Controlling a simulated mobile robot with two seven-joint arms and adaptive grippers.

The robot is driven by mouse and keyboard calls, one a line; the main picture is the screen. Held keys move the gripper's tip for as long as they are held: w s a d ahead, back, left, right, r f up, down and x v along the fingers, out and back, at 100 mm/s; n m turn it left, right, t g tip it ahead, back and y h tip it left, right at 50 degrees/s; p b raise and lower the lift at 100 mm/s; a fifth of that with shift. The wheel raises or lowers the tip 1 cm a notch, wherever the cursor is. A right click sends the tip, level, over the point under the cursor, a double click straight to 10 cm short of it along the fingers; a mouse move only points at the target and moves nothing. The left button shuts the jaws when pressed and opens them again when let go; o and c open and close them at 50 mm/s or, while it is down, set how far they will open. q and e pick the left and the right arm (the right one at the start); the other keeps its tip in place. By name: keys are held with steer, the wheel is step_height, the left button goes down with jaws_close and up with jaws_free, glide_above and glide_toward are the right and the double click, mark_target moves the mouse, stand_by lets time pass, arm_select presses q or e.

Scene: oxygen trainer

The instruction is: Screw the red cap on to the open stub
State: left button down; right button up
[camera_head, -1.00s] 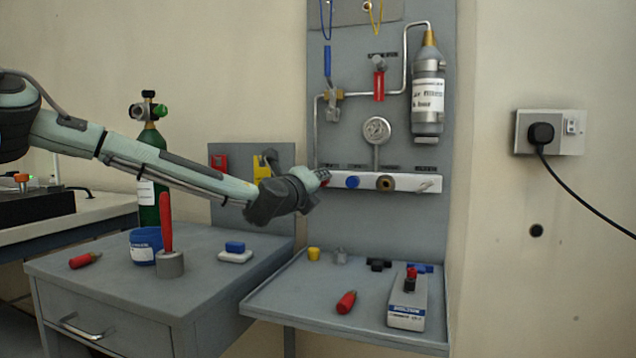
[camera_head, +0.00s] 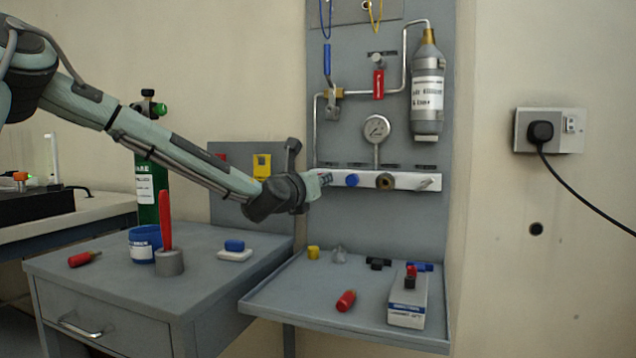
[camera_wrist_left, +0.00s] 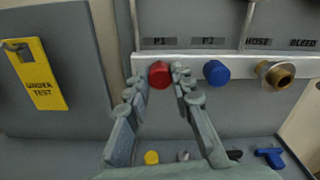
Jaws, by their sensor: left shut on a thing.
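The red cap (camera_wrist_left: 159,74) shows in the left wrist view at the P1 position, on the front of the white manifold bar (camera_wrist_left: 190,62). Any stub behind it is hidden, and I cannot tell how far on the cap sits. My left gripper (camera_head: 325,178) is at the bar's left end. Its two fingers (camera_wrist_left: 163,82) stand either side of the red cap, shut on it. In the head view the gripper hides the cap. A blue cap (camera_wrist_left: 216,72) sits at P2, right of it. A brass fitting (camera_wrist_left: 276,74) is at HOSE. My right gripper is not in view.
A gauge (camera_head: 377,128), a lever valve (camera_head: 330,80) and a grey cylinder (camera_head: 428,92) hang above the bar. The shelf (camera_head: 290,300) below holds a yellow cap (camera_head: 313,252), a red-handled item (camera_head: 346,300) and a box (camera_head: 406,305). A yellow tag (camera_wrist_left: 38,75) hangs left.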

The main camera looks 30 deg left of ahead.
arm_select(q)
steer(key=shift+m, duration=0.3)
steer(key=m, duration=0.3)
steer(key=shift+b, duration=0.35)
steer(key=shift+m, duration=0.8)
steer(key=c, duration=1.3)
jaws_free()
steer(key=s+n+b, duration=0.2)
steer(key=n, duration=0.1)
steer(key=shift+d+n+b, duration=0.25)
steer(key=shift+n+b, duration=0.05)
steer(key=shift+b, duration=0.1)
